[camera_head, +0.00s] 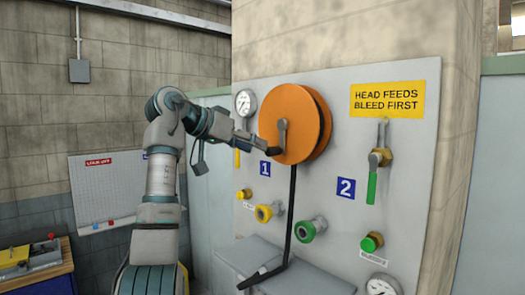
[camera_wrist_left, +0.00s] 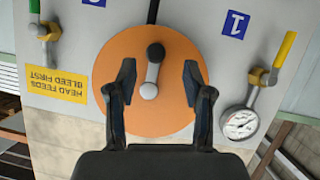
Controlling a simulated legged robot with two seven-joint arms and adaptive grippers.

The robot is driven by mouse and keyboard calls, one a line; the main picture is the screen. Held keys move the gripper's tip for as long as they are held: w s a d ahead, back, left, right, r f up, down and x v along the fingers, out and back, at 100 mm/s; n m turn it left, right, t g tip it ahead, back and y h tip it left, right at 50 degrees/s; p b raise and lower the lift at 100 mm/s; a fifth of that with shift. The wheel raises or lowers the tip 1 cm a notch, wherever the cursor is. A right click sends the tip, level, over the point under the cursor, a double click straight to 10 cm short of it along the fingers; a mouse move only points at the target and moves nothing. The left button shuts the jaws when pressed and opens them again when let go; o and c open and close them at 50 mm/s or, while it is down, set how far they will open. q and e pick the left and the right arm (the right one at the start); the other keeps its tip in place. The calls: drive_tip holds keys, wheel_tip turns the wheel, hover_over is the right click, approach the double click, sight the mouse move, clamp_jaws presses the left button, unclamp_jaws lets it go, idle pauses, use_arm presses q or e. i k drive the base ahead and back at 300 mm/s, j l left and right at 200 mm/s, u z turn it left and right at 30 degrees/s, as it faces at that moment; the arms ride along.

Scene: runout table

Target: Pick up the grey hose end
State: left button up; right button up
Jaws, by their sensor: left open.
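A dark hose (camera_head: 291,215) hangs down from the orange reel (camera_head: 305,115) on the panel. Its lower end (camera_head: 262,275) bends to the left and lies over the grey ledge, with a small lighter band on it. My left gripper (camera_head: 272,150) is up at the reel, well above that end. In the left wrist view, my left gripper (camera_wrist_left: 159,75) is open, with its fingers apart on both sides of the reel's grey crank (camera_wrist_left: 152,75) and nothing visibly gripped. Only a short dark piece of hose shows there at the top edge. My right gripper is not in view.
The panel (camera_head: 340,90) carries gauges (camera_head: 246,102), a green-handled valve (camera_head: 372,180), and yellow (camera_head: 266,212) and green (camera_head: 308,230) couplings. A grey box-like ledge (camera_head: 310,280) juts out below. A workbench (camera_head: 40,265) stands at the lower left.

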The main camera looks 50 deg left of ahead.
sight(271, 265)
drive_tip(key=k+j, duration=0.1)
drive_tip(key=k, duration=0.4)
drive_tip(key=k+j, duration=0.1)
drive_tip(key=k, duration=0.4)
